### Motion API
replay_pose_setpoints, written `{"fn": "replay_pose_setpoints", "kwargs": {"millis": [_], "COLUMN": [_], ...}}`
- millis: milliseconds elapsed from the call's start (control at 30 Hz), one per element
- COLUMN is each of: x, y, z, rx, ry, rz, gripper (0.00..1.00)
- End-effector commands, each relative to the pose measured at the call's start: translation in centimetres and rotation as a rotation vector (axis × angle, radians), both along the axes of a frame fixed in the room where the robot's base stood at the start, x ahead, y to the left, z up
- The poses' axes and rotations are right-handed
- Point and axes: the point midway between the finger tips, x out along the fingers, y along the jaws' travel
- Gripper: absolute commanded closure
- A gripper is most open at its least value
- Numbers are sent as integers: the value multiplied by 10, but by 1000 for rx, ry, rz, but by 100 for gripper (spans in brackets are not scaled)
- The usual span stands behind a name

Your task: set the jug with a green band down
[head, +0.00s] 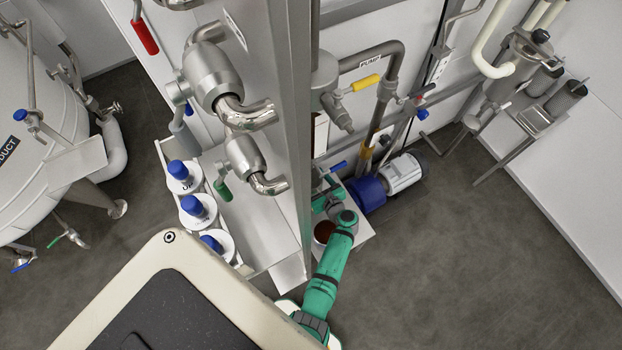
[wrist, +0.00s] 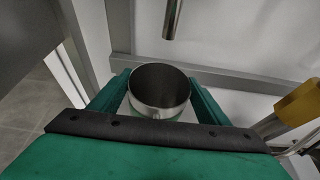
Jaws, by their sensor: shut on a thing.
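The jug (wrist: 160,108) shows in the wrist view as an open-topped metal vessel with its mouth facing up. A green strip shows low on its front, partly hidden by my gripper's body. My gripper (wrist: 157,88) has one green finger on each side of the jug and is shut on it. In the head view my gripper (head: 336,204) is beside the steel post, near the pump. The jug cannot be made out clearly there. Its base is hidden, so I cannot tell whether it touches a surface.
A metal pipe end (wrist: 172,18) hangs beyond the jug. In the head view a grey post (head: 292,130) stands close left of my arm. The blue and white pump (head: 385,183) is just beyond. Blue-capped white bottles (head: 197,209) stand in a rack. Floor at right is clear.

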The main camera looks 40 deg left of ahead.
Motion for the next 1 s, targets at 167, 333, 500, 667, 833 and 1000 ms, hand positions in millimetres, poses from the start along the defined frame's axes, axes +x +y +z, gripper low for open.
{"fn": "replay_pose_setpoints", "kwargs": {"millis": [167, 333, 500, 667, 833, 1000], "x": [-1, -2, -3, -10, -22, -33], "y": [1, 3, 1, -16, -46, -74], "z": [-1, -1, 1, 9, 21, 34], "rx": [0, 0, 1, 1, 0, 0], "ry": [0, 0, 1, 1, -1, 0], "rz": [2, 5, 5, 3, 1, 2], "gripper": [12, 12, 12, 12, 12, 12]}}
